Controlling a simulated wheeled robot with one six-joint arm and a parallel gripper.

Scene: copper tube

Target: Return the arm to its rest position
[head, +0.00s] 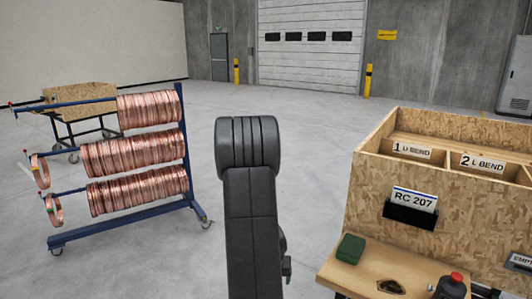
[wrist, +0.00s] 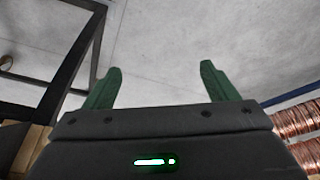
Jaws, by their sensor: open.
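My gripper (wrist: 157,85) shows in the wrist view with its two green fingers apart and nothing between them. Bare grey floor lies beyond the fingertips. The arm touches nothing that I can see.
A blue rack (head: 184,150) with copper tube coils (head: 135,155) stands on the left. The floor between is clear.

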